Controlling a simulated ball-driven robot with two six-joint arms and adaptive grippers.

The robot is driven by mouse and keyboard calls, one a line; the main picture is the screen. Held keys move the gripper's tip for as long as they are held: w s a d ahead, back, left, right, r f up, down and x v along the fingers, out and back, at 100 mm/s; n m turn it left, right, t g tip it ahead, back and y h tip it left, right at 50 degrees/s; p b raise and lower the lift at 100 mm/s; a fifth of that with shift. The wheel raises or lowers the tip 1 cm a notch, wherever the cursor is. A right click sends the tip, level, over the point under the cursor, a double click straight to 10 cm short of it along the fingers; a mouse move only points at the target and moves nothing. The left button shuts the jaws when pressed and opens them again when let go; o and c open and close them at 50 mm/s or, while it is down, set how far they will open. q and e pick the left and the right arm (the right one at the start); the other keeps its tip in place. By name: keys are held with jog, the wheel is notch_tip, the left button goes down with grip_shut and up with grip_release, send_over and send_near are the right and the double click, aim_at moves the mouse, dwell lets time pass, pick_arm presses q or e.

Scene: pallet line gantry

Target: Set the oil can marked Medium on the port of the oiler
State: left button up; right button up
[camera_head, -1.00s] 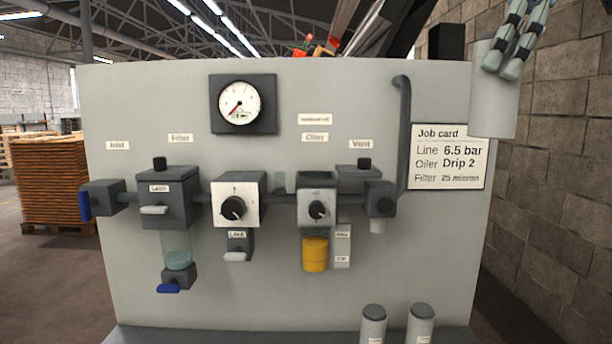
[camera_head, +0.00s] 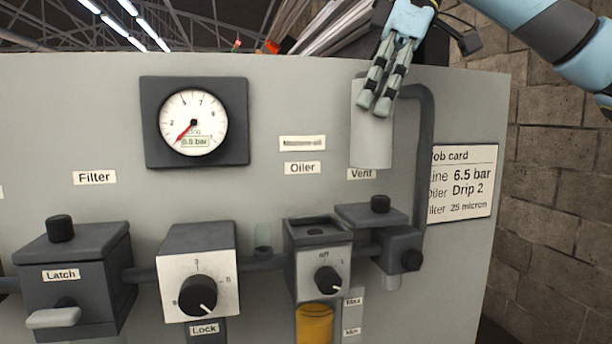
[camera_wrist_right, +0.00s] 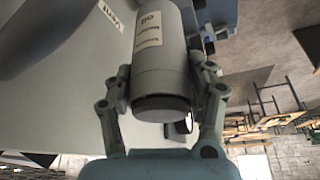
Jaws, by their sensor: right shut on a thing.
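My right gripper (camera_head: 386,80) is shut on a pale grey oil can (camera_head: 370,140), held in the air in front of the panel. In the right wrist view the fingers (camera_wrist_right: 160,98) close on both sides of the can (camera_wrist_right: 160,65); its label (camera_wrist_right: 147,30) ends in "Oil", the other words are blurred. The oiler (camera_head: 319,262) is below and left of the can, apart from it; its port (camera_head: 315,230) is the dark opening on top. A yellow oil bowl (camera_head: 314,325) hangs under it. My left gripper is out of view.
The vent pipe (camera_head: 427,150) runs just right of the can, with the vent block (camera_head: 372,215) below it. A gauge (camera_head: 194,122) and a regulator (camera_head: 199,275) are on the left. The job card (camera_head: 462,182) is at the right. Space above the oiler is free.

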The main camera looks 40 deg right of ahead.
jog(key=w+a+f+p, duration=0.4)
jog(key=a+f, duration=0.3)
jog(key=f, duration=0.2)
jog(key=shift+a+p, duration=0.4)
jog(key=o, duration=1)
jog(key=shift+w+f, duration=0.1)
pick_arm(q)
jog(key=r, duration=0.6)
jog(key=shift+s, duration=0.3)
pick_arm(e)
jog(key=o, duration=0.5)
jog(key=shift+c, duration=0.2)
